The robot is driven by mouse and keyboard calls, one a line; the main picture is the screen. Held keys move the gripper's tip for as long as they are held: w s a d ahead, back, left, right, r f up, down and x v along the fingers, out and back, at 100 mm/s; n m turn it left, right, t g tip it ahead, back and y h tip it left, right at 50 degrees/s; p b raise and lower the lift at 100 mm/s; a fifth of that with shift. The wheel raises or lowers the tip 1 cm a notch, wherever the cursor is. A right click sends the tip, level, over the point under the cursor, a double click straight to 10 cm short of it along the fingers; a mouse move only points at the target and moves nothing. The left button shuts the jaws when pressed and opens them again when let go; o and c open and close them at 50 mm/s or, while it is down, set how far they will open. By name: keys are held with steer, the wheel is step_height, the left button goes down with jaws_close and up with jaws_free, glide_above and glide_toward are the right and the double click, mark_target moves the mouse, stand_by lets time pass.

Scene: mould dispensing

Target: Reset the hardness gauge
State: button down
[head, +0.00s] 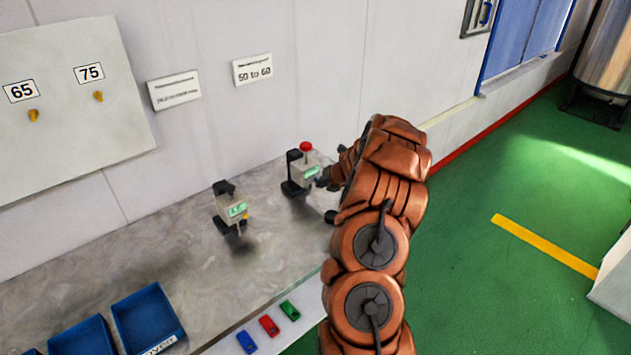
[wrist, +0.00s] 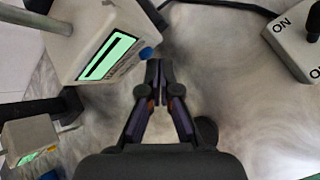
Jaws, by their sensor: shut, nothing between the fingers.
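Two grey gauges with green displays stand on the worktop. The right gauge (head: 300,180) has a red knob on top. The left gauge (head: 228,207) has a yellow button beside its display. Contact with the button cannot be told. The other gauge (wrist: 30,140) shows at lower left there. In the head view my arm mostly hides the gripper beside the right gauge.
A grey switch box (wrist: 290,38) marked ON, with a dark lever, sits right of my gripper in the wrist view. Blue bins (head: 145,312) and small blue, red (head: 269,325) and green blocks lie along the worktop's front. The middle worktop (head: 180,250) is clear.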

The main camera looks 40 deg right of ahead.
steer(key=shift+s, duration=0.5)
steer(key=shift+s, duration=0.1)
steer(key=shift+s, duration=2.4)
steer(key=shift+a, duration=0.1)
